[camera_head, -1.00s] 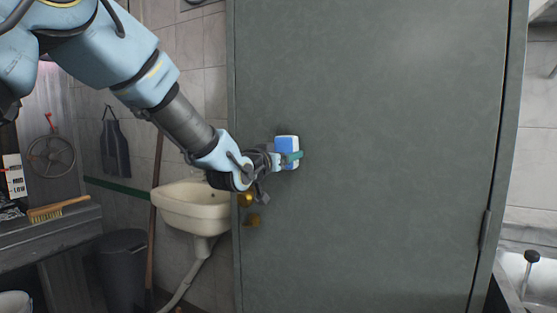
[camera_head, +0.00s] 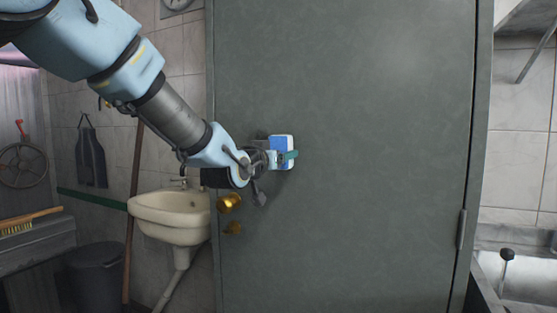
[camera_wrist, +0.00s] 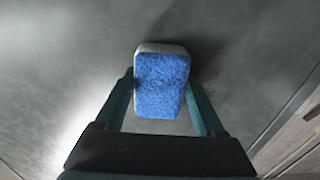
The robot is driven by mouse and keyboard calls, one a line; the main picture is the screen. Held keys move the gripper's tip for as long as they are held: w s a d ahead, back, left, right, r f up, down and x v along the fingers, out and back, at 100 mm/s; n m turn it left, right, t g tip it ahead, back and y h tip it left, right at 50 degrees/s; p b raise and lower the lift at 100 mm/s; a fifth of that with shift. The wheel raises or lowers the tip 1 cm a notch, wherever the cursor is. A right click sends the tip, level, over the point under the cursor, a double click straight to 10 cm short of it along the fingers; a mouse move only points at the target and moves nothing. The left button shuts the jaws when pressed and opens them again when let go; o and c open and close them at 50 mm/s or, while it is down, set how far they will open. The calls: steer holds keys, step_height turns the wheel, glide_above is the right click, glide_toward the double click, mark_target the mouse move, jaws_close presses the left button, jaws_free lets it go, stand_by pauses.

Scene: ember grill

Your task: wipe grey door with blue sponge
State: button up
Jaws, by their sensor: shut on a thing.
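The blue sponge (camera_head: 281,145) has a blue face and a white side. My gripper (camera_head: 287,156) is shut on it, with a green finger showing across it. In the wrist view the sponge (camera_wrist: 162,84) sits between the two green fingers (camera_wrist: 163,98). The grey door (camera_head: 370,130) fills the middle of the head view. The sponge is at the door's left part, above the knob, and casts a shadow close by. Whether it touches the surface I cannot tell.
A brass knob (camera_head: 229,202) and a lock (camera_head: 232,228) stand on the door's left side, just below my gripper. A cream washbasin (camera_head: 170,213) is left of the door. A metal sink (camera_head: 515,275) is at the lower right. The door's right and lower parts are clear.

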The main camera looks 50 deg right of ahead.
mark_target(277, 146)
steer(key=shift+w+a+r+p, duration=0.3)
steer(key=shift+w+a+r, duration=0.15)
steer(key=shift+w, duration=1.4)
steer(key=shift+w+a+r+p, duration=0.3)
steer(key=shift+w+a, duration=0.2)
steer(key=shift+w, duration=1.3)
steer(key=shift+w+a+r+p, duration=0.25)
steer(key=shift+w+a+r, duration=0.2)
steer(key=shift+w, duration=1.4)
steer(key=shift+s+d+b, duration=0.5)
steer(key=shift+s+b, duration=0.95)
steer(key=shift+s, duration=0.4)
steer(key=shift+s+d+b, duration=0.45)
steer(key=shift+s+b, duration=0.95)
steer(key=shift+s, duration=0.5)
steer(key=shift+s+d+b, duration=0.5)
steer(key=shift+s+b, duration=0.95)
steer(key=shift+s, duration=0.4)
steer(key=shift+b+v, duration=0.8)
steer(key=shift+v, duration=0.6)
steer(key=shift+b+v, duration=0.45)
steer(key=shift+v, duration=1.15)
